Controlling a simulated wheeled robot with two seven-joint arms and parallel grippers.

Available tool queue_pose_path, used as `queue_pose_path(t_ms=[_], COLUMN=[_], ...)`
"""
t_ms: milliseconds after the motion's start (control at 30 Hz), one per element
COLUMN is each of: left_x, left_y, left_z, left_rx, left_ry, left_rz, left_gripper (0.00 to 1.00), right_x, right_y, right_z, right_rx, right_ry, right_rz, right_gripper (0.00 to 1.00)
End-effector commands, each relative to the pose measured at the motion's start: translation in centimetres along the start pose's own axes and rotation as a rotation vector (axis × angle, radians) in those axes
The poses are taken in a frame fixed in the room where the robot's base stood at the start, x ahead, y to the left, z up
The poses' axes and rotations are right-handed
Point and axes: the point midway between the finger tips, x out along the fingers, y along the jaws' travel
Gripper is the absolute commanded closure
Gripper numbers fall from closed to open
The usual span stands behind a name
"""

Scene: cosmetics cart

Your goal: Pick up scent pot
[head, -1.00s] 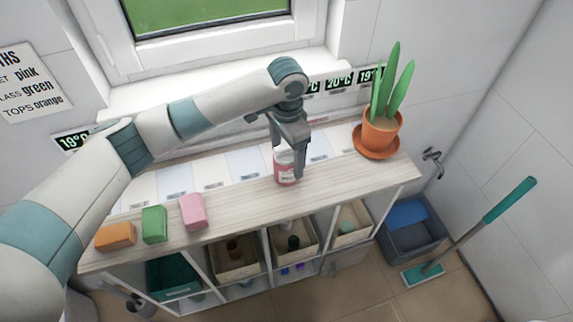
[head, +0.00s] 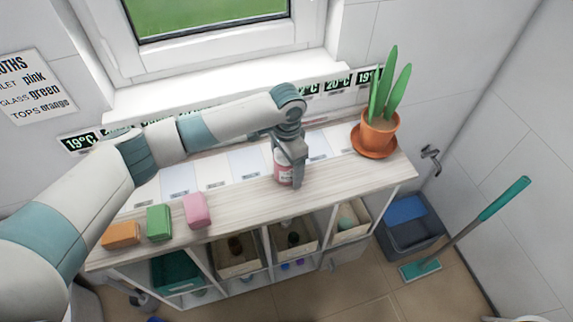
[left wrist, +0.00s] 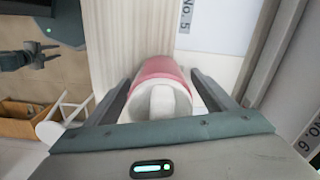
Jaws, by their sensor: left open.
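The scent pot (head: 283,173) is a pink and white jar that stands upright on the wooden cart top (head: 235,205), right of the middle. My left gripper (head: 291,172) comes down over it from above, and its fingers hide part of the pot. In the left wrist view the pot (left wrist: 161,95) shows its round white top and pink side between the two fingers of my left gripper (left wrist: 160,98). The fingers are open, one on each side, with a small gap visible. My right gripper cannot be made out for certain.
Orange (head: 120,235), green (head: 159,222) and pink (head: 197,210) blocks lie on the left of the cart top. A potted plant (head: 378,133) on a saucer stands at the right end. The window wall is close behind. Bins fill the shelves below.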

Motion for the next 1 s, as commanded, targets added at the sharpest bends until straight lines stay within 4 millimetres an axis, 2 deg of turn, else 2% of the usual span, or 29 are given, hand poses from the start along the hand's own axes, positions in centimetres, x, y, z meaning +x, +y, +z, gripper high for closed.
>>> queue_pose_path(t_ms=[133,167,400,767,1000], left_x=[0.0,0.0,-0.1,-0.5,-2.9], left_y=[0.0,0.0,0.0,-0.1,-0.1], left_z=[0.0,0.0,0.0,0.0,-0.1], left_rx=[0.0,0.0,0.0,0.0,0.0], left_ry=[0.0,0.0,0.001,0.001,0.004], left_rz=[0.0,0.0,0.0,-0.001,-0.002], left_gripper=[0.22,0.27,0.83,0.83,0.83], right_x=[0.0,0.0,0.0,0.3,1.8], right_y=[-0.2,-0.2,-0.3,-0.3,-0.2], right_z=[0.0,0.0,-0.1,0.0,0.2], right_rx=[0.001,0.001,0.001,0.001,0.001], right_ry=[0.0,0.0,0.0,0.0,0.0], right_rz=[-0.002,-0.002,-0.003,-0.003,-0.002], right_gripper=[0.67,0.67,0.67,0.67,0.67])
